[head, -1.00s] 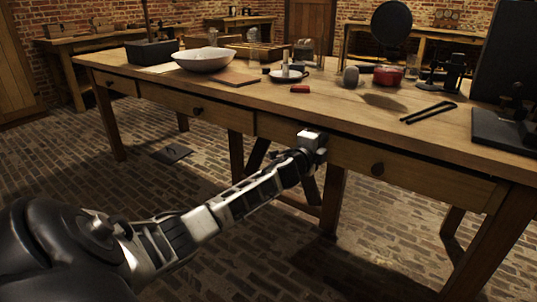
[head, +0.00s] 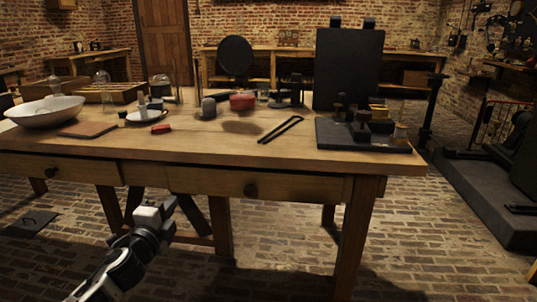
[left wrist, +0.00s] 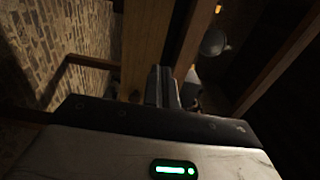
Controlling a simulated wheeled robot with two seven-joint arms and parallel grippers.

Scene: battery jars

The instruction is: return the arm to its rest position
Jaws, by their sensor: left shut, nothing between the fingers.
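My left gripper (head: 156,210) is in front of the wooden table's drawer front, below the tabletop, at the lower left of the head view. It is shut and holds nothing. In the left wrist view its closed dark fingers (left wrist: 163,87) point toward the wooden table's underside parts, with brick floor at the left. My left arm (head: 115,268) reaches in from the bottom left. My right gripper does not show in either view.
The table (head: 225,150) carries a white bowl (head: 45,112), a red block (head: 161,128), a red pot (head: 243,101), black tongs (head: 281,129) and a black stand (head: 368,135). Open brick floor lies right of the table. A dark platform (head: 490,200) stands at the far right.

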